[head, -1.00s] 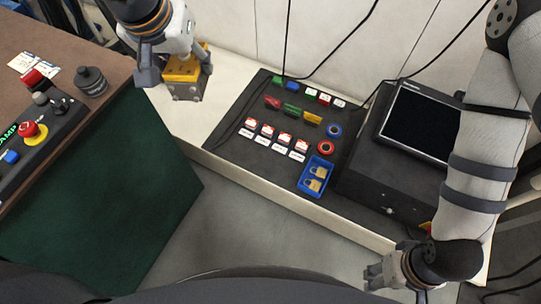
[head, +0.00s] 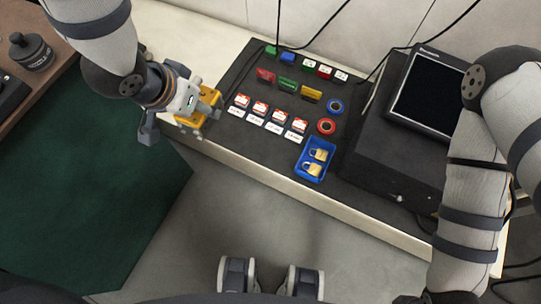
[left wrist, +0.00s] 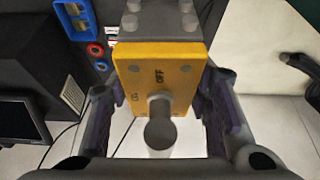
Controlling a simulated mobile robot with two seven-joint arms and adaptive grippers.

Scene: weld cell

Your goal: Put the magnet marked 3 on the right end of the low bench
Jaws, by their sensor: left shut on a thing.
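My left gripper (head: 184,112) is shut on a yellow magnet (head: 203,110) at the left edge of the black mat in the head view. In the left wrist view the yellow magnet (left wrist: 160,62) sits between the fingers, showing OFF lettering and a grey knob. No number 3 is readable on it. It appears held above the low pale bench (head: 265,170), which runs along the wall to the lower right. My right gripper (head: 271,279) shows at the bottom edge, its fingers apart and empty.
The black mat holds several labelled blocks, tape rolls and a blue tray (head: 304,172) with padlocks. A dark box with a monitor (head: 430,95) stands right of it. A green sheet (head: 90,190) lies left; grey floor (head: 260,225) is clear in front.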

